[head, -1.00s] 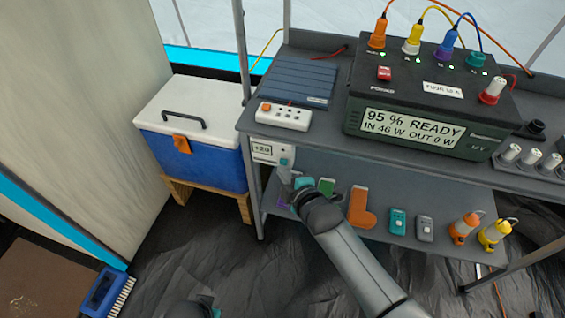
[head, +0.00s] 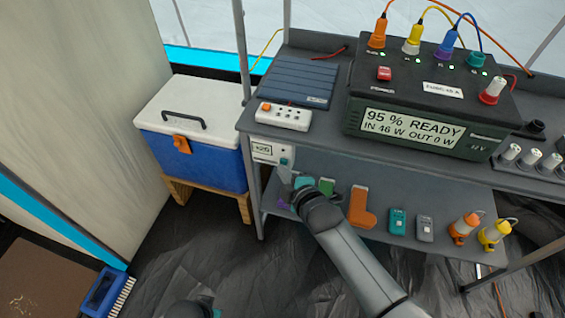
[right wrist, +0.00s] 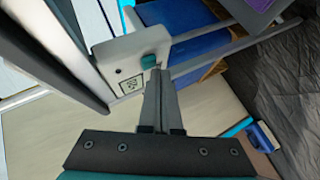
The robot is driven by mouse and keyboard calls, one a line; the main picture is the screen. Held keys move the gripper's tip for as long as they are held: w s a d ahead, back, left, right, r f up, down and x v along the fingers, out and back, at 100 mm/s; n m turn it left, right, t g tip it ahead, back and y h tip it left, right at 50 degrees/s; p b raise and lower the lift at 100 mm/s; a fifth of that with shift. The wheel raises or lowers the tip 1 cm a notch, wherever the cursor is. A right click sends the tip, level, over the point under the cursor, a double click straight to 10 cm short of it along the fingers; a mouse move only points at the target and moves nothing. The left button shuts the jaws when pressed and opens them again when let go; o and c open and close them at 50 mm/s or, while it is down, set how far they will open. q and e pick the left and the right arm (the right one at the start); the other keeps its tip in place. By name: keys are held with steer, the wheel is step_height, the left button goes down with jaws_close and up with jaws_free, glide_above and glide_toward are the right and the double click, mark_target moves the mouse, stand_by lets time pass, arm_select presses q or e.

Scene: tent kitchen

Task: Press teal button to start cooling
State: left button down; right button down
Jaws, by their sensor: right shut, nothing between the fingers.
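The teal button (head: 284,161) is on a small white control box (head: 265,150) with a display, fixed under the left end of the bench top. In the right wrist view the button (right wrist: 148,61) sticks out from the white box face. My right gripper (head: 285,174) is shut and empty. Its tips (right wrist: 157,71) are just in front of and below the button; I cannot tell whether they touch it. My left gripper's fingers are not in view; only a dark part of me shows at the bottom edge.
A blue and white cooler (head: 190,155) stands on a wooden stand left of the bench. A power station (head: 425,110) and a white power strip (head: 284,116) sit on the bench top. Several tools, including an orange one (head: 362,207), lie on the lower shelf (head: 380,182) near my right arm.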

steer(key=shift+w+d, duration=0.15)
steer(key=shift+w, duration=0.2)
steer(key=shift+s+p, duration=0.4)
stand_by(0.3)
steer(key=s+a+p, duration=0.2)
steer(key=s+p, duration=0.1)
steer(key=s, duration=0.2)
steer(key=shift+s, duration=0.35)
